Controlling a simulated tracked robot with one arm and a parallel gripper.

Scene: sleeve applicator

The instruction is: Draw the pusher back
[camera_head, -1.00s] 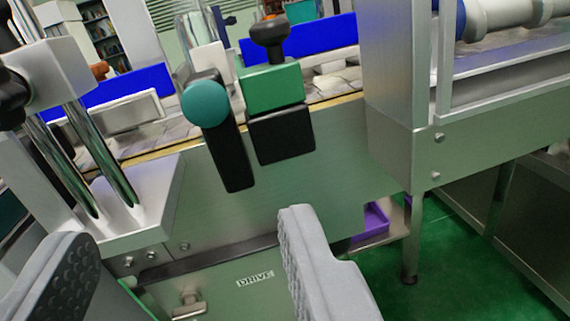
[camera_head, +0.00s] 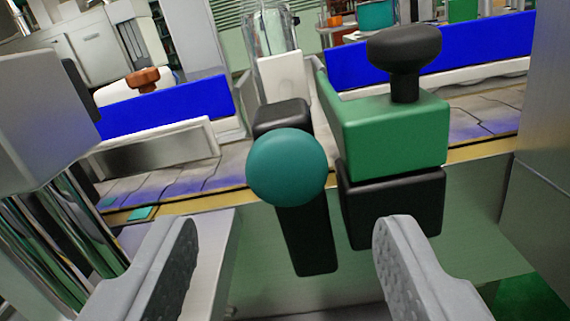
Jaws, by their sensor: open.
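The part that looks like the pusher has a round teal knob (camera_head: 287,167) on a black arm (camera_head: 306,240) at the conveyor's near edge. A white plate (camera_head: 283,77) stands behind it, over the belt. Beside it on the right is a green block (camera_head: 392,133) with a black knob (camera_head: 404,50) on top and a black base (camera_head: 392,205). My gripper (camera_head: 284,240) is open and empty. Its two grey fingers are spread wide, below and to either side of the teal knob, and it does not touch it.
The conveyor belt (camera_head: 174,180) runs across behind the knob, with a blue guide rail (camera_head: 168,107) along its far side. A grey block on chrome posts (camera_head: 45,120) stands close at left. A metal housing (camera_head: 545,130) stands at right.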

